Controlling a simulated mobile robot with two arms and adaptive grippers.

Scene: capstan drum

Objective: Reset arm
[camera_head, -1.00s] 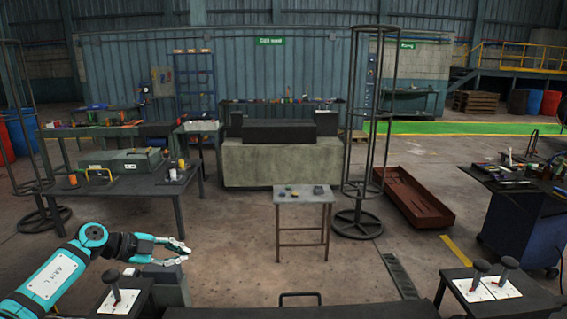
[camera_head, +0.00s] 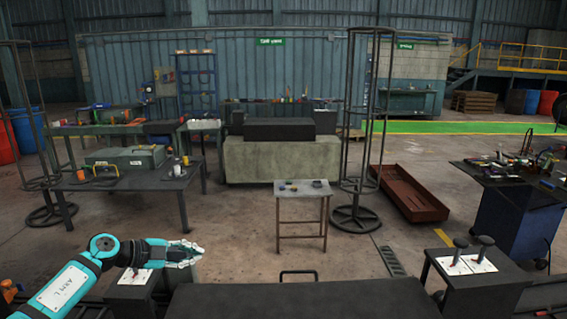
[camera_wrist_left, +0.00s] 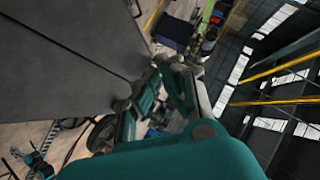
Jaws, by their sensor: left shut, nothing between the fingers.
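My left arm comes in from the lower left, with a teal and white link. My left gripper (camera_head: 200,252) is shut and empty. In the head view it is in front of and above the dark pedestal (camera_head: 130,300) at the lower left, whose lever plate it partly hides. In the left wrist view the gripper's teal fingers (camera_wrist_left: 168,68) point away beside a large grey panel (camera_wrist_left: 65,70), with nothing between them. I cannot tell whether the fingers touch the panel. My right gripper is in neither view.
A pedestal with two black levers (camera_head: 469,263) stands at the lower right. A small metal table (camera_head: 302,188) stands ahead at the middle, by a tall round wire frame (camera_head: 356,219). A dark table (camera_head: 135,200) with cases is on the left. A rusty tray (camera_head: 408,195) lies to the right.

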